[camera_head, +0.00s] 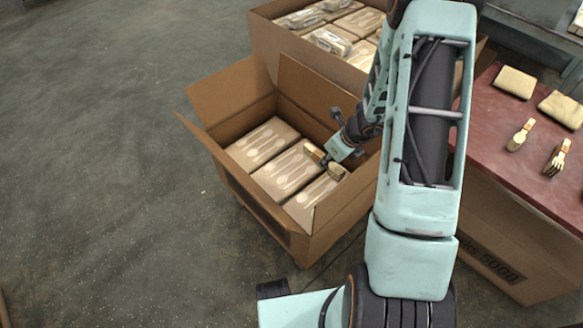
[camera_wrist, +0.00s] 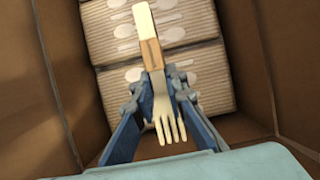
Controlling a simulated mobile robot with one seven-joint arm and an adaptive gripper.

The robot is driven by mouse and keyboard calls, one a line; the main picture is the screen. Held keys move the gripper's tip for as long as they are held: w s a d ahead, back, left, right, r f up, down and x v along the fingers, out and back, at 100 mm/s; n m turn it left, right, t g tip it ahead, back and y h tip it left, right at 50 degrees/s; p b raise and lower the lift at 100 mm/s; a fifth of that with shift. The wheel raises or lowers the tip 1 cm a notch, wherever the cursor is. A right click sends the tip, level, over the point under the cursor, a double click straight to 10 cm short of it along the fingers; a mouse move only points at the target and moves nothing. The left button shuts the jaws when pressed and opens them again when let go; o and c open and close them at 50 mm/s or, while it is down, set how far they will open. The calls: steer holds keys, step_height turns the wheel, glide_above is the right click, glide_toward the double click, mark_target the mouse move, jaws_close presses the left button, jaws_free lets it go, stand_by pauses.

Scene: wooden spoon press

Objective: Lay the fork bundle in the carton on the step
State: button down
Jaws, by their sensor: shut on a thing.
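The fork bundle (camera_wrist: 151,54) is pale wood with a brown band, and its tines point toward the bottom of the wrist view. My gripper (camera_wrist: 156,82) is shut on it around the banded part. In the head view my gripper (camera_head: 328,160) is inside the open carton (camera_head: 262,221), over its right side. The carton holds several kraft packs (camera_head: 262,145) printed with pale cutlery shapes. The bundle is above these packs in the wrist view; whether it touches them I cannot tell. In the head view it is small and partly hidden by my gripper.
A second open carton (camera_head: 262,36) with wrapped packs stands behind. At the right, a red-topped surface (camera_head: 498,150) holds a fork bundle (camera_head: 556,157), a spoon bundle (camera_head: 520,135) and wooden blocks (camera_head: 515,82). The carton's raised flaps (camera_head: 232,98) surround my gripper. The floor at left is clear.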

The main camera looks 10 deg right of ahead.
steer(key=w+a+f, duration=0.2)
steer(key=w+f, duration=0.1)
steer(key=w, duration=0.1)
steer(key=w+a+f+b, duration=0.1)
steer(key=w+a+f, duration=0.1)
steer(key=w+f, duration=0.1)
steer(key=w+a+f, duration=0.2)
steer(key=w+f, duration=0.1)
steer(key=w, duration=0.1)
steer(key=shift+w+f, duration=0.1)
steer(key=shift+w, duration=0.2)
steer(key=shift+w+a+f+b, duration=0.2)
steer(key=shift+w+f+b, duration=0.05)
steer(key=shift+f+b, duration=0.55)
steer(key=shift+f, duration=1.05)
steer(key=shift+f, duration=0.2)
steer(key=c, duration=2)
jaws_free()
steer(key=shift+o, duration=0.2)
